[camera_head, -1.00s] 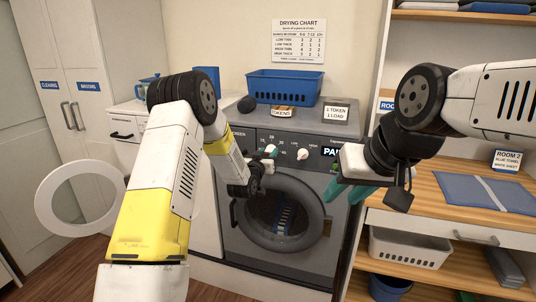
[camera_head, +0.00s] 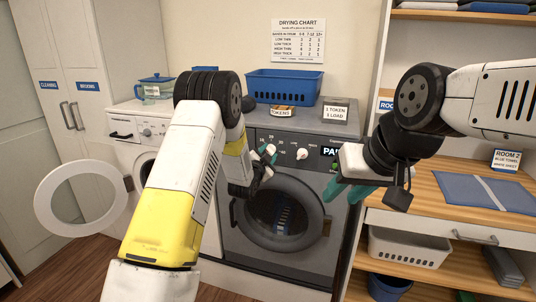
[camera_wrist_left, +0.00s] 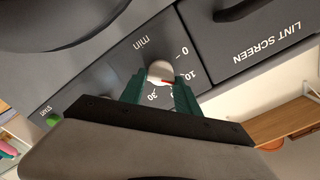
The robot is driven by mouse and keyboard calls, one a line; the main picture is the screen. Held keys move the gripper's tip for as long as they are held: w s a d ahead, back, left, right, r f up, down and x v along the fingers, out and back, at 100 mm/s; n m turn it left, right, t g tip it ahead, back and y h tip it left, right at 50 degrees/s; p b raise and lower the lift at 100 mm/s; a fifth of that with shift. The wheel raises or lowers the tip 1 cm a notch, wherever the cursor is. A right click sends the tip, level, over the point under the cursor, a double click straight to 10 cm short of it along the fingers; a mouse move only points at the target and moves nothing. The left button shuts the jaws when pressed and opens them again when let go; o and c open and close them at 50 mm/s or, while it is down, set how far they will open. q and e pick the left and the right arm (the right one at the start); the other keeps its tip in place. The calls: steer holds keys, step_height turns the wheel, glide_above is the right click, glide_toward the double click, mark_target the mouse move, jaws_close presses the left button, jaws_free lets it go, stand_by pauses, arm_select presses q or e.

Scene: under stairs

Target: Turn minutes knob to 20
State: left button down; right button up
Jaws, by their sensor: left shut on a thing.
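The knob also shows in the head view (camera_head: 270,149). My left gripper (camera_wrist_left: 160,86) is shut on it, one green finger on each side. In the head view my left gripper (camera_head: 266,155) is at the panel. My right gripper (camera_head: 350,190) hangs empty right of the dryer door, its fingers apart.
Another white knob (camera_head: 302,154) sits to the right on the panel. The dryer door (camera_head: 283,212) is below. A blue basket (camera_head: 284,86) and a tokens tray (camera_head: 282,111) stand on top. A white washer door (camera_head: 82,198) hangs open at left.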

arm_select(q)
steer(key=m, duration=0.4)
steer(key=shift+d+f+m, duration=0.1)
steer(key=shift+m, duration=0.3)
steer(key=shift+f+m, duration=0.1)
steer(key=shift+m, duration=1.8)
steer(key=c, duration=0.9)
jaws_free()
steer(key=v, duration=0.8)
